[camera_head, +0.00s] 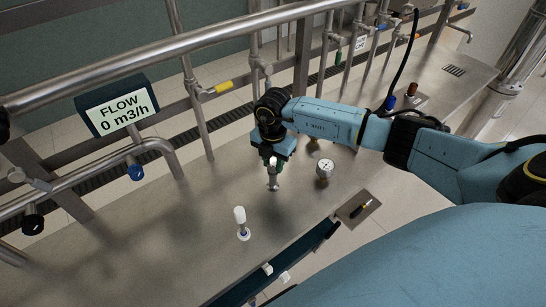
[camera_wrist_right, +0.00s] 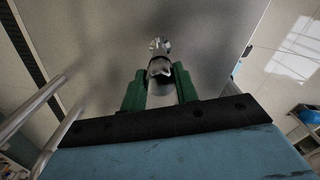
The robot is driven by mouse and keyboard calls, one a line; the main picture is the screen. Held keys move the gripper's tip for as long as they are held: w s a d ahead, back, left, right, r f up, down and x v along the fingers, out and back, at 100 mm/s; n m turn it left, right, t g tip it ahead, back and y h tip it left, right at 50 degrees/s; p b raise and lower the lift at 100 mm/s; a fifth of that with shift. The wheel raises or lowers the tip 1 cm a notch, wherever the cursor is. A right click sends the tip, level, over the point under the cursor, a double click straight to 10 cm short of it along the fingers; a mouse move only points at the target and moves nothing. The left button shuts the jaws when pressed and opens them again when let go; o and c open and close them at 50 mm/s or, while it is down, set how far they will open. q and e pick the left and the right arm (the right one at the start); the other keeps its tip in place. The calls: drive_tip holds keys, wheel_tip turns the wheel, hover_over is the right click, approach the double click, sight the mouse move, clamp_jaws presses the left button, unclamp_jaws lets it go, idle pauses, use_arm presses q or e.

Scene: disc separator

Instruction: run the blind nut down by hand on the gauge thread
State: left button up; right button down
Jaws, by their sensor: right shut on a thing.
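My right gripper (camera_head: 272,164) points down over the bench, its green fingers shut on a small metal piece, which looks like the blind nut. In the right wrist view the grey blind nut (camera_wrist_right: 158,69) shows between the fingertips of my right gripper (camera_wrist_right: 159,78). A metal fitting (camera_head: 273,184), likely carrying the gauge thread, stands upright right below the fingers. It also shows just beyond the nut in the wrist view (camera_wrist_right: 158,46). The thread itself is hidden, so I cannot tell how far the nut sits on it. My left gripper is not in view.
A round gauge (camera_head: 325,168) stands on the steel bench right of the gripper. A white-topped piece (camera_head: 240,222) stands nearer the front. A small tray (camera_head: 371,209) with a dark tool lies at the front edge. Pipes and a flow display (camera_head: 117,107) line the back.

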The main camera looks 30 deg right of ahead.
drive_tip(key=shift+w+r, duration=0.2)
drive_tip(key=shift+r, duration=0.05)
drive_tip(key=shift+r+m+p, duration=0.15)
drive_tip(key=shift+m+p, duration=0.8)
drive_tip(key=shift+m, duration=0.75)
drive_tip(key=shift+f, duration=0.2)
drive_tip(key=c, duration=1.3)
unclamp_jaws()
drive_tip(key=o, duration=0.3)
drive_tip(key=shift+s+f, duration=0.1)
drive_tip(key=shift+s, duration=0.1)
